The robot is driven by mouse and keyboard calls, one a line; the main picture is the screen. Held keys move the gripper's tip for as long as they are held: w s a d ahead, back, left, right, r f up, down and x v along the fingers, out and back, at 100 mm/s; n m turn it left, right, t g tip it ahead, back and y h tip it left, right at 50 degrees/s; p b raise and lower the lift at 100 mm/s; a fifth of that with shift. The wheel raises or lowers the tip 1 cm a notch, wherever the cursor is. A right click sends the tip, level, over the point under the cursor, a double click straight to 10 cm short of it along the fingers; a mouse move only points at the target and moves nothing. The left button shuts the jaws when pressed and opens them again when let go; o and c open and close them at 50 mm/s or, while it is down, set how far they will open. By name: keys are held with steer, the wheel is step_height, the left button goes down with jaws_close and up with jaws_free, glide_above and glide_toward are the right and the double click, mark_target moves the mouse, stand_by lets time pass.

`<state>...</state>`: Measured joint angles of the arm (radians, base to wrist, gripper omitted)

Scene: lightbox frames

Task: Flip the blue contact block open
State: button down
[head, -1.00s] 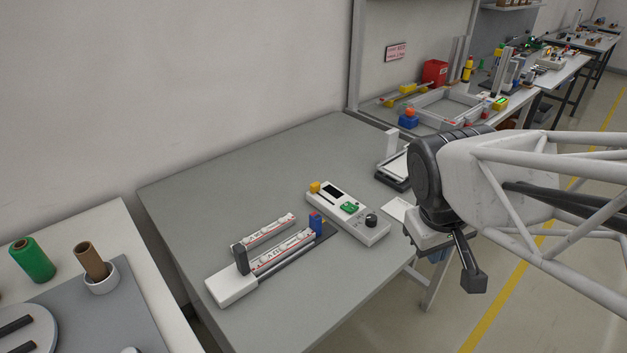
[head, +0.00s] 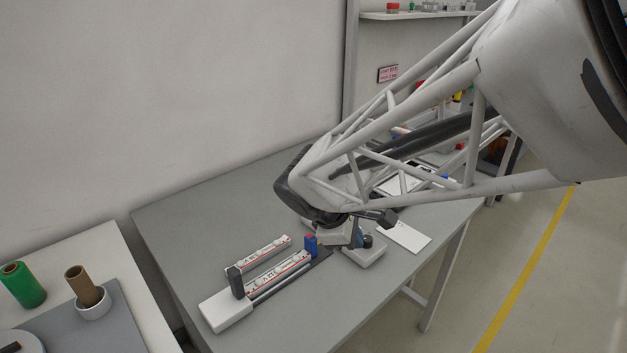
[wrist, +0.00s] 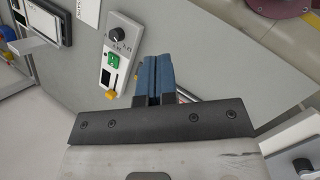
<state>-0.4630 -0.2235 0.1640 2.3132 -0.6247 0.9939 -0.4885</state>
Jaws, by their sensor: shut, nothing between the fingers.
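I cannot make out the contact block in the wrist view; the fingers and hand cover that area. The fixture also has a dark upright block (head: 235,283) at its left end.
A white card (head: 403,237) lies to the right. A side table (head: 120,300) with spools stands left. The table's back left is clear.

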mark_target(313, 236)
steer(key=w+a+f+n+t, duration=0.2)
steer(key=a+n, duration=0.4)
steer(key=a, duration=0.4)
steer(key=w+a+f+n+t+h, duration=0.1)
steer(key=a+f+n, duration=0.4)
steer(key=a, duration=0.5)
steer(key=w+f+t, duration=0.1)
steer(key=w, duration=0.1)
steer(key=shift+w+n+h, duration=0.3)
steer(key=shift+w+n, duration=0.1)
steer(key=shift+f, duration=0.15)
steer(key=x, duration=1)
steer(key=shift+w+d, duration=0.3)
steer(key=shift+w, duration=0.15)
steer(key=shift+w+d, duration=1.05)
steer(key=shift+d, duration=0.05)
steer(key=shift+w, duration=0.1)
steer(key=shift+w+d, duration=1.15)
steer(key=shift+d, duration=0.1)
